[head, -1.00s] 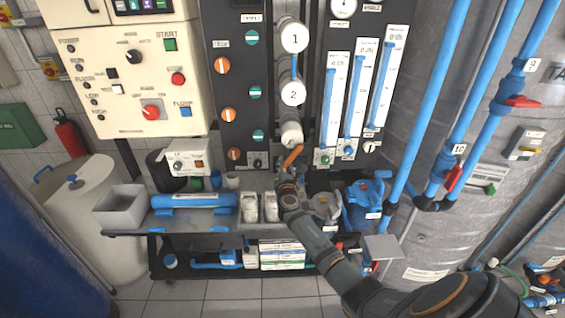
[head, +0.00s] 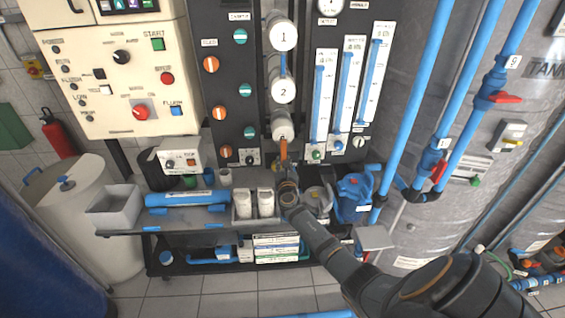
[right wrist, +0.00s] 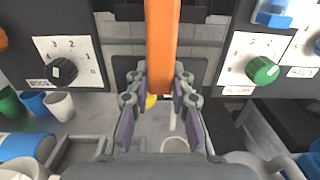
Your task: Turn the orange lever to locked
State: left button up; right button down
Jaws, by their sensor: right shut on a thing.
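The orange lever (head: 283,149) hangs below the lowest white cylinder (head: 283,126) of the rack and points nearly straight down. In the right wrist view the lever (right wrist: 162,45) runs from the top edge down between the fingers. My right gripper (head: 286,170) is at the lever's lower end. In the right wrist view its two fingers (right wrist: 160,95) stand on both sides of the lever and are shut on it. The lever's pivot is not clear in either view. My left gripper is not in view.
A black dial (right wrist: 63,71) and a green dial (right wrist: 262,70) flank the lever. White bottles (head: 265,203) and a blue-topped pump (head: 353,192) stand close to my right arm. A grey bin (head: 113,206) is at the bench's left end.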

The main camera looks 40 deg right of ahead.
jog(key=shift+f, duration=0.1)
dwell(0.3)
jog(key=c, duration=1.4)
grip_release()
jog(key=shift+c, duration=0.2)
jog(key=v, duration=1.2)
jog(key=shift+s+d, duration=0.1)
